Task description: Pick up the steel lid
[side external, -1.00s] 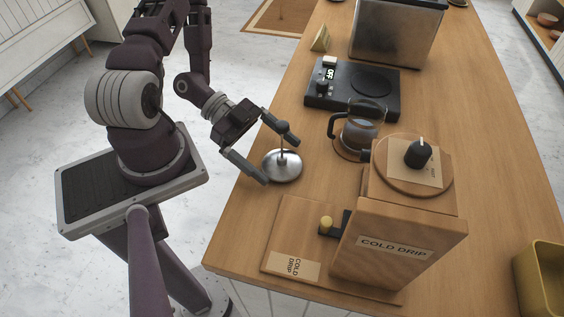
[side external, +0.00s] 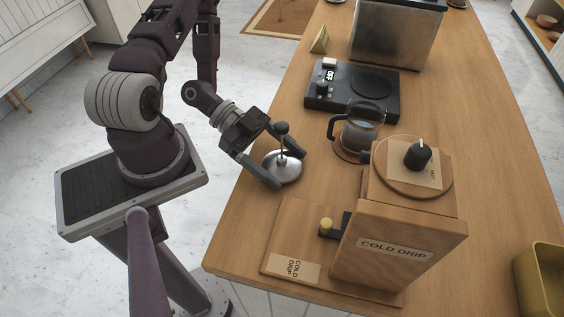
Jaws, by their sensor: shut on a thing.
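The steel lid (side external: 283,171) is a shiny round dome with a thin stem and a dark knob on top. It is at the left side of the wooden counter, knob up. My gripper (side external: 290,170) reaches over it from the upper left, low to the counter. One finger is on the near side of the lid and the other on the far side, and the jaws are shut on it. The exact contact is too small to see. The lid appears to be at counter level, with no clear gap beneath it.
A glass pot (side external: 362,130) stands right of the lid, and a black hot plate (side external: 349,91) is behind. The wooden cold drip box (side external: 395,248) stands in front, to the right. The counter (side external: 242,219) is bare to the lid's lower left.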

